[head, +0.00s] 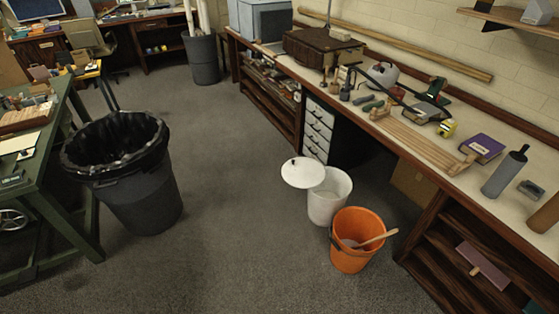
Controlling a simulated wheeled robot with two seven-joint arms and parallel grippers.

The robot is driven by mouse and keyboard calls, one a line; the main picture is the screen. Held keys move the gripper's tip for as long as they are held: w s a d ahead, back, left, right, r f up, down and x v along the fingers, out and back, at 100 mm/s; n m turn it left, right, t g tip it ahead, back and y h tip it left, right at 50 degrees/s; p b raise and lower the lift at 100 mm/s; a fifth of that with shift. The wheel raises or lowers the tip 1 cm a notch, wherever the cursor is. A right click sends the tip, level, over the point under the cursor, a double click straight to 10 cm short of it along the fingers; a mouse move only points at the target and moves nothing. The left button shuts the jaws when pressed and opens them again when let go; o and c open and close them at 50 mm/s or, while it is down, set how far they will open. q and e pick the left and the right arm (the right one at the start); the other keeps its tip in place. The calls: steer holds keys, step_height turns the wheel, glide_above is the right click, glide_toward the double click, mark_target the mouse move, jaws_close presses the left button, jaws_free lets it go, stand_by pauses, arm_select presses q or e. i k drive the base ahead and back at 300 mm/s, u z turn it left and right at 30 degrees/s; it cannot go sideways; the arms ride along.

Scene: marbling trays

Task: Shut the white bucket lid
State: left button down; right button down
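The white bucket (328,197) stands on the grey floor near the workbench, just behind an orange bucket. Its white lid (302,172) is raised at the bucket's left rear side and tilted, with a small dark spot near its upper edge. The bucket's mouth is uncovered and its pale inside shows. Neither of my grippers shows in the head view.
A long workbench (425,139) runs along the right. A black bin (140,196) and green table (75,205) stand left. The middle floor is clear.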

mark_target(299, 172)
steer(key=u, duration=0.6)
steer(key=i, duration=5.9)
steer(key=z, duration=3.85)
steer(key=k, duration=0.65)
steer(key=u, duration=0.8)
